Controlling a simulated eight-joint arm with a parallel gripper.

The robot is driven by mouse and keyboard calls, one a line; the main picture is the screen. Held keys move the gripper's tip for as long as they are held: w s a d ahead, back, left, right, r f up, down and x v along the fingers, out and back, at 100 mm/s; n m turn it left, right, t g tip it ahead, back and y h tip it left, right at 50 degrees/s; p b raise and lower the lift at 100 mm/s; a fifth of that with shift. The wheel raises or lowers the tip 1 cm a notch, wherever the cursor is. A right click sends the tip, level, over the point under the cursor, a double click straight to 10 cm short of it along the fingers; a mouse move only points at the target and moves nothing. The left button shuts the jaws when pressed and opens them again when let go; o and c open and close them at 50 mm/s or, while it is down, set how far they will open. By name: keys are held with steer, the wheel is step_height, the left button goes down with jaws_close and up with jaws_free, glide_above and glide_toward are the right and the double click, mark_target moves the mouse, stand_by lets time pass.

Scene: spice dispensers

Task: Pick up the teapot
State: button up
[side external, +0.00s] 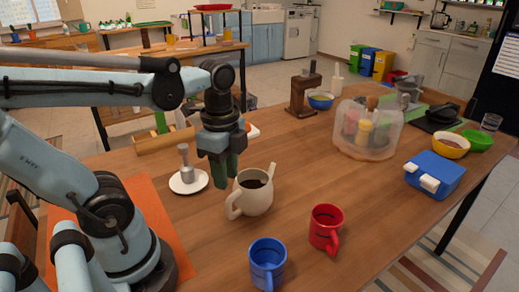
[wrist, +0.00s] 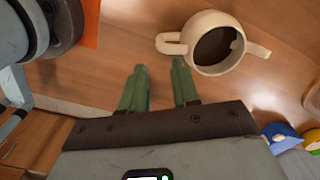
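The teapot (side external: 256,194) is cream white with a handle, a spout and dark contents. It stands upright on the wooden table. In the wrist view the teapot (wrist: 213,45) is at the top, its handle pointing left and its spout right. My gripper (side external: 225,180) is just left of the teapot in the side view, pointing down. In the wrist view the two green fingers of my gripper (wrist: 160,72) are apart with bare table between them. They are near the handle, with nothing held.
A blue mug (side external: 267,264) and a red mug (side external: 326,228) stand in front of the teapot. A white plate with a metal item (side external: 188,181) is at the left. The table between is clear.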

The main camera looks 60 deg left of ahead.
mark_target(230, 219)
steer(key=shift+f, duration=6)
jaws_close()
